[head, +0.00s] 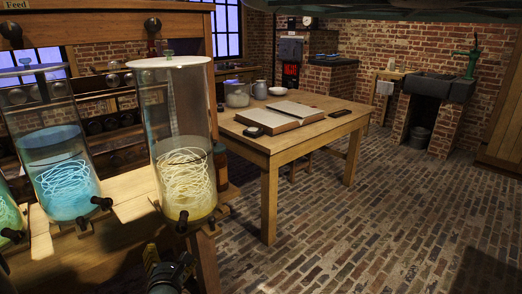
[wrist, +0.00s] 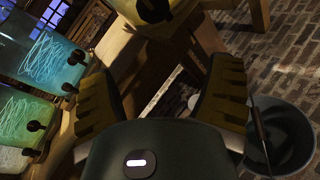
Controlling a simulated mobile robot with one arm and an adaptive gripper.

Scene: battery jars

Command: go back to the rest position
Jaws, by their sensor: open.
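My gripper (wrist: 162,84) is open and empty in the wrist view, its two yellow-padded fingers spread apart. In the head view a part of my gripper or wrist (head: 168,274) shows at the bottom edge, below the jar rack. A glass jar with yellow liquid and pale coils (head: 185,150) stands on the rack, with a dark tap at its base. A blue jar (head: 62,170) stands left of it, tilted in the picture. A green jar (head: 8,215) is cut by the left edge. Blue (wrist: 48,50) and green (wrist: 22,118) jars also show in the wrist view.
A wooden table (head: 318,112) with an open book (head: 282,117) stands behind the rack. A dark bucket (wrist: 285,135) is on the floor at the right in the wrist view. A sink (head: 438,87) with a green pump is at the back. The brick floor (head: 370,220) at right is clear.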

